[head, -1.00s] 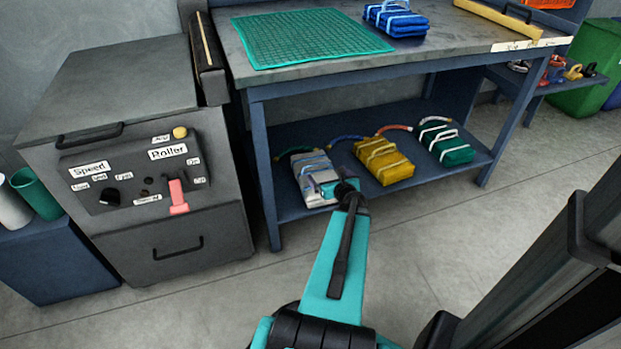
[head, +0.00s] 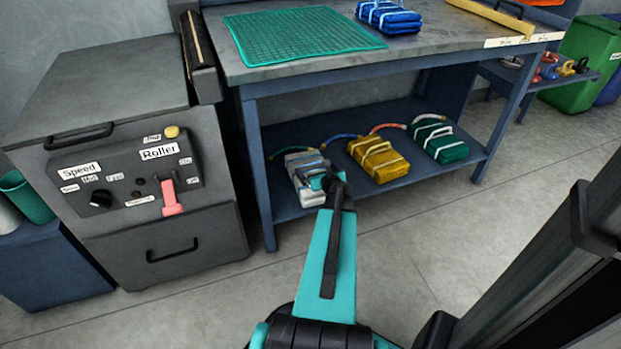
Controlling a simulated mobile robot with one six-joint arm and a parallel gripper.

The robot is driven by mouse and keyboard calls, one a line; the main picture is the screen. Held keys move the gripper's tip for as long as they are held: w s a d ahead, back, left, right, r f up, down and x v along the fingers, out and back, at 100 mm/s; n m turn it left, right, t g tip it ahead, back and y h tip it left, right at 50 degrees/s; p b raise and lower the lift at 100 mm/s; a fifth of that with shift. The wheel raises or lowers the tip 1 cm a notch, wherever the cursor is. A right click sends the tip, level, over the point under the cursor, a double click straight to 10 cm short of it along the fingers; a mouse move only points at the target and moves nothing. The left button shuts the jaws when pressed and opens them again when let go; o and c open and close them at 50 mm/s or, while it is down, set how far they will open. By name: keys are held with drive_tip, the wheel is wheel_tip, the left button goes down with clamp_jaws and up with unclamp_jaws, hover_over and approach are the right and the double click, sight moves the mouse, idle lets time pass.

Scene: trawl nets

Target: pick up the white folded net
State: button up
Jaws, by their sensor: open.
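The white folded net (head: 308,190) lies on the lower shelf of the workbench, at its left end. It looks pale grey-white with lighter straps across it. My gripper (head: 318,176) is at the net's right side, its teal end overlapping the net in the head view. It is open. My wrist hides part of the net, and I cannot tell whether the fingers touch it.
A yellow folded net (head: 374,160) lies close on the right, then a green one (head: 438,141). The bench top (head: 290,66) overhangs the shelf (head: 420,175). A roller machine (head: 120,190) stands left. A blue folded net (head: 390,15) lies on top.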

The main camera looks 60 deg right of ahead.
sight(312, 164)
drive_tip(key=shift+x, duration=1)
drive_tip(key=shift+b+x, duration=1)
drive_tip(key=shift+x, duration=1.6)
drive_tip(key=shift+s+d+f, duration=0.1)
drive_tip(key=shift+s, duration=0.05)
drive_tip(key=c, duration=1.7)
drive_tip(key=shift+r, duration=0.25)
drive_tip(key=shift+c, duration=0.2)
